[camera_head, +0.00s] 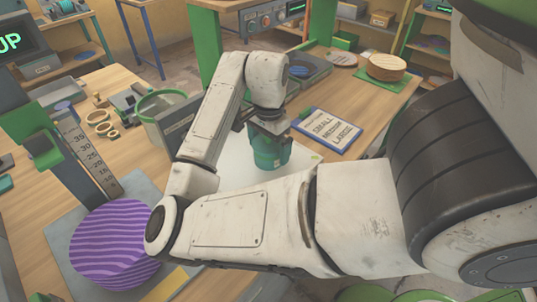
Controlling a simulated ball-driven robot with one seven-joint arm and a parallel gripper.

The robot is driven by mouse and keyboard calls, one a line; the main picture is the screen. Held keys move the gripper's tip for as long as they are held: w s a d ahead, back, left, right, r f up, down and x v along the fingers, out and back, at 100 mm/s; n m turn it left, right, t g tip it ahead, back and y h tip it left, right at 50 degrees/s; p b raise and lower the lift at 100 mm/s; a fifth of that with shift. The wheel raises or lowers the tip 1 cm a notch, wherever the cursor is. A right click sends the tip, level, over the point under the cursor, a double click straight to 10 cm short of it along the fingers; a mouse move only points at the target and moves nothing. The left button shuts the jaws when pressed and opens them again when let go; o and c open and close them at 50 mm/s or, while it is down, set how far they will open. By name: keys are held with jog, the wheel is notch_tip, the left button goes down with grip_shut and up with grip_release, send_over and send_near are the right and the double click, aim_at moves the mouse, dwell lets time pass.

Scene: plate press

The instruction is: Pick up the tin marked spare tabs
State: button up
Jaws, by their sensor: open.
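A teal-green round tin (271,153) stands on a pale sheet in the middle of the view. No marking can be read on it from here, so I cannot tell that it is the one marked spare tabs. My gripper (270,133) points down at the tin's top from above. Its fingers are at the tin's upper part and partly hidden, and I cannot tell whether they touch it. The gripper is open. My arm crosses the front of the view and hides part of the table.
A clipboard (328,130) reading small, medium, large lies right of the tin. A green-rimmed bin (160,104) and a dark panel stand left. A purple striped round piece (112,243) lies by an upright scale (88,155). A stack of tan discs (387,67) sits at back right.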

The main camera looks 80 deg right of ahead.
jog(key=shift+f, duration=0.7)
jog(key=shift+c, duration=0.3)
jog(key=c, duration=1.2)
jog(key=shift+r, duration=0.15)
